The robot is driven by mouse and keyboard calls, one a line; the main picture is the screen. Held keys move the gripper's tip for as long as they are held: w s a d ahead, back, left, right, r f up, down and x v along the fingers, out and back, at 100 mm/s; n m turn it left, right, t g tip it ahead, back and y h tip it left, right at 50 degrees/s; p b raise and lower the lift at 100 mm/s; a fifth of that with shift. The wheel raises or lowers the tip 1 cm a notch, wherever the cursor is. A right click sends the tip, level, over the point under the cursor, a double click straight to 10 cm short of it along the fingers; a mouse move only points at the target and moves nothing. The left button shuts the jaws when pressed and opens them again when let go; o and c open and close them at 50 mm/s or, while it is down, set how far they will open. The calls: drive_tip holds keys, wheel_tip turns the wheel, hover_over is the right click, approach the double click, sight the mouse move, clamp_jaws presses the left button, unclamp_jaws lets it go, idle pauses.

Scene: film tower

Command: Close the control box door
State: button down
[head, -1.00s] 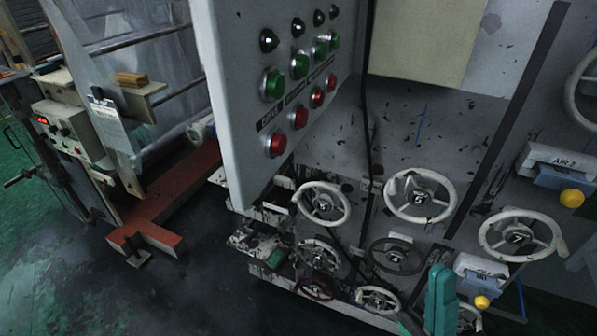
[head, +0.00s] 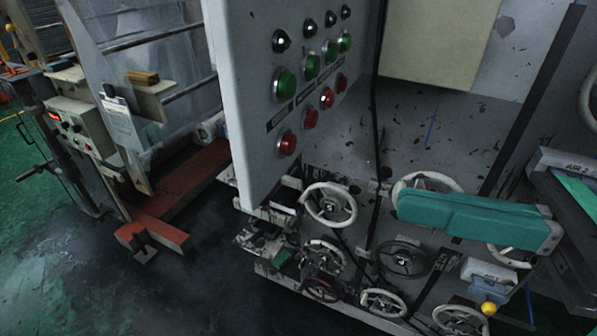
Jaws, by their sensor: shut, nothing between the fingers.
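A tall grey panel (head: 243,95) with green and red buttons stands out toward me from the machine front, left of the middle; it looks like the control box door, standing open. Its near edge and lower corner show, with a dark floor beyond its left side. My gripper (head: 405,206) is at the right, with teal fingers shut together and pointing left. It is empty. It appears in front of the handwheels, to the right of the panel and apart from it. It hides part of a white handwheel.
Several handwheels, such as the white one (head: 330,204), stick out from the lower machine front. A black cable (head: 376,130) hangs beside the panel. A red floor beam (head: 180,200) and another machine are at the left. Dark floor (head: 215,290) is clear at front left.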

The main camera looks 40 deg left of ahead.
drive_tip(key=r+t+h, duration=0.2)
drive_tip(key=t, duration=0.1)
approach(269, 175)
drive_tip(key=x, duration=0.5)
drive_tip(key=shift+s, duration=0.1)
drive_tip(key=shift+s+a, duration=0.15)
drive_tip(key=shift+a, duration=0.35)
drive_tip(key=shift+a, duration=0.15)
